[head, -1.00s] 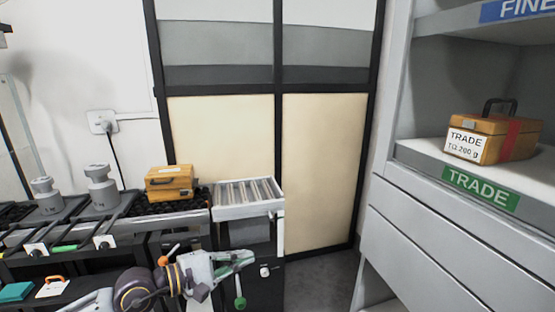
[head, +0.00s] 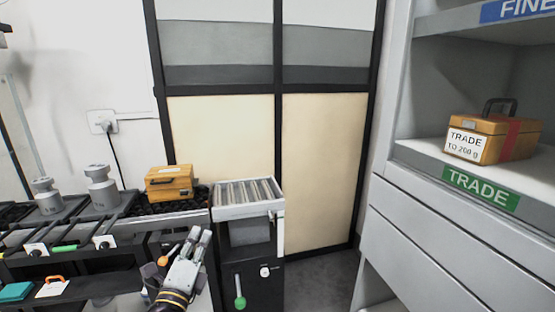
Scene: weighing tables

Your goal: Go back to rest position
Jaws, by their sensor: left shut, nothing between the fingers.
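My left gripper (head: 200,238) is at the lower left of the head view, its fingers pointing up and away from me. It is shut and empty. It is in front of the dark bench and left of the roller-topped stand (head: 248,210), apart from the wooden case (head: 169,183) behind it. My right gripper is not in view.
Two grey metal weights (head: 103,187) (head: 47,196) stand on the bench at left. A shelf unit at right holds a wooden case labelled TRADE (head: 494,138). A teal item (head: 15,291) and a white box with an orange handle (head: 53,287) lie lower left. Floor (head: 318,278) shows right of the stand.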

